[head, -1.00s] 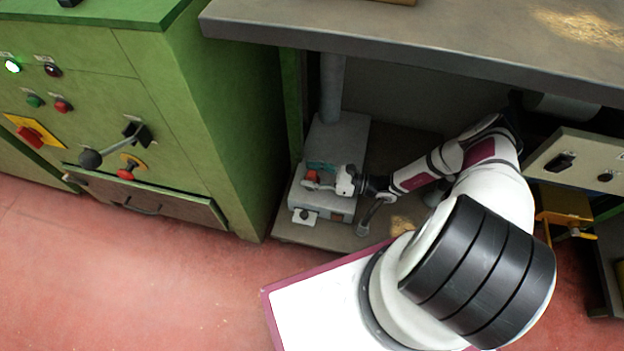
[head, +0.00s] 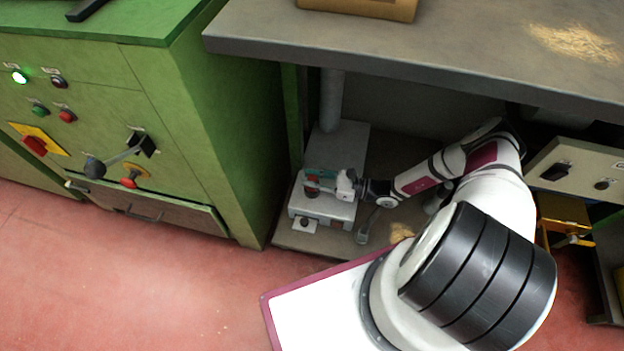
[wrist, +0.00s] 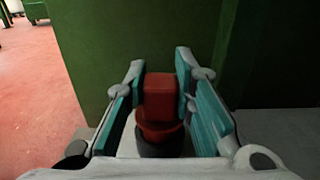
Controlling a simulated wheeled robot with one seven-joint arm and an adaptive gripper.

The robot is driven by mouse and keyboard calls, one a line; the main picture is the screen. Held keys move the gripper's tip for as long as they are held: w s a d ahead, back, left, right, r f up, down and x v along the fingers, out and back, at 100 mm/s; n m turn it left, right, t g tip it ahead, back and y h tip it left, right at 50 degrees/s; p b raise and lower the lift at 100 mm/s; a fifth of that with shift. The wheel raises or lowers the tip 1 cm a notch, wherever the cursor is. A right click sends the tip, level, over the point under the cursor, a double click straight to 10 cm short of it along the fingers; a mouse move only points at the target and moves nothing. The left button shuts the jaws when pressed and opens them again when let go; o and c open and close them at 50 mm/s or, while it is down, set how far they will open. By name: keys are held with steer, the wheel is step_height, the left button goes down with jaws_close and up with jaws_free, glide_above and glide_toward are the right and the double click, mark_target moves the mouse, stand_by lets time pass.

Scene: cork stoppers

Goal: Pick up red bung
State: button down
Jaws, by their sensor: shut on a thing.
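The red bung (wrist: 160,97) is a red block-shaped piece between my fingers in the wrist view. A rounder red part and a dark round part show just below it. My gripper (wrist: 161,85) has teal-lined fingers on both sides of the red piece and is shut on it. In the head view my gripper (head: 318,180) is low under the workbench, over a grey machine base (head: 338,210). There the fingers largely hide the bung. I cannot tell whether it is clear of what is below it.
The workbench top (head: 420,55) overhangs my arm. A green cabinet (head: 235,130) with knobs and a lever stands close on the left. A grey post (head: 331,100) rises behind the machine base. A yellow part (head: 565,215) is at the right. Red floor is free in front.

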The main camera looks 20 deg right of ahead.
steer(key=shift+s+d+r+p, duration=0.1)
steer(key=shift+s+r+p, duration=0.25)
steer(key=shift+r, duration=0.2)
steer(key=shift+s+r+p, duration=0.25)
steer(key=shift+r+p, duration=0.05)
steer(key=shift+r, duration=0.2)
steer(key=s+d+r+p, duration=0.1)
steer(key=s+p, duration=0.3)
steer(key=s, duration=1)
steer(key=shift+s, duration=0.4)
